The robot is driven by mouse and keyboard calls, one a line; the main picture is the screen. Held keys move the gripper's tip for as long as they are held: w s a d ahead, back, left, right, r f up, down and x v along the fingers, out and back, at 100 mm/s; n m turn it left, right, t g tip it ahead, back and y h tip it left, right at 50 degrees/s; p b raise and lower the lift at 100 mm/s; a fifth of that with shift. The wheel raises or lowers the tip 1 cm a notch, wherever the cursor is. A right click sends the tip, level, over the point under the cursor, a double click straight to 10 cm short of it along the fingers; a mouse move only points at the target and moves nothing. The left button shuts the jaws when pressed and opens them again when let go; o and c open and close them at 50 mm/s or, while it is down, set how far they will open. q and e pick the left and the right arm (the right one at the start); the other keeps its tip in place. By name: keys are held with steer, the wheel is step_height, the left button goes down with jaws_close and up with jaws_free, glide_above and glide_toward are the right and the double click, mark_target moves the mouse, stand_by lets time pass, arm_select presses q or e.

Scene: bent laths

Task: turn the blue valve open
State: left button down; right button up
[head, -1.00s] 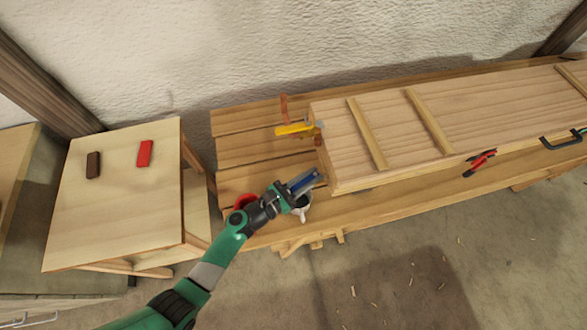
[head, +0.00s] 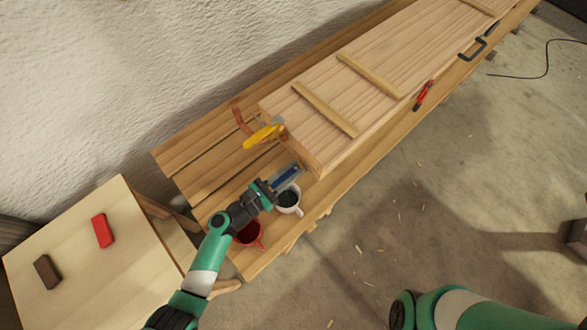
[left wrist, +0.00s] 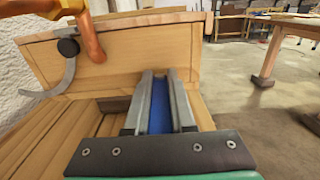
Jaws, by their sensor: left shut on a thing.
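My left gripper (head: 287,175) is at the near left end of the long wooden box (head: 370,85), above the bench. It is shut on a narrow blue piece, seen as the blue valve's handle (left wrist: 158,117) between the two grey fingers in the left wrist view. The fingers hide most of it, and I cannot see how it joins the box. Only a green and white part of my right arm shows at the bottom right of the head view; its gripper is out of view.
A yellow piece (head: 263,136) sits by a copper-coloured pipe (head: 240,120) at the box end. A white mug (head: 289,210) and a red mug (head: 262,240) stand beside my left gripper. Red pliers (head: 424,95) lie along the box. A side table (head: 95,270) holds red and brown blocks.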

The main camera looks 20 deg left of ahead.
arm_select(q)
steer(key=c, duration=1)
jaws_free()
steer(key=shift+c, duration=0.2)
steer(key=p+v, duration=0.2)
steer(key=v, duration=0.9)
steer(key=shift+s+a, duration=0.15)
steer(key=shift+s, duration=0.05)
steer(key=shift+r, duration=0.1)
